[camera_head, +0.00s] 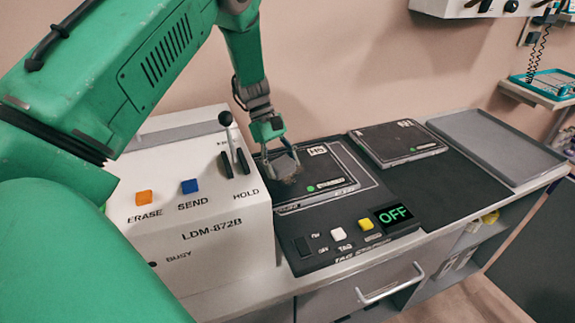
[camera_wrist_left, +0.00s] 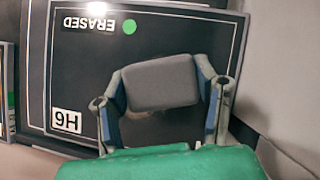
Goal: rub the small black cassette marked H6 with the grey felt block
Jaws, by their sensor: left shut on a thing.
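The black cassette marked H6 (camera_head: 330,170) lies flat on the dark tag station (camera_head: 300,245), right of the white LDM-872B machine. It also fills much of the left wrist view (camera_wrist_left: 80,75), with its H6 label upside down, a green dot and the word ERASED. My left gripper (camera_head: 277,158) is shut on the grey felt block (camera_wrist_left: 160,82), which also shows in the head view (camera_head: 288,165). The block is over the left part of the cassette, on or just above its face; I cannot tell if they touch. My right gripper is not in view.
A second black cassette (camera_head: 397,142) lies farther back to the right. A grey tray (camera_head: 490,143) is at the counter's right end. The white machine (camera_head: 200,235) with an upright lever (camera_head: 228,130) stands close left of my gripper. The station's display (camera_head: 394,214) reads OFF.

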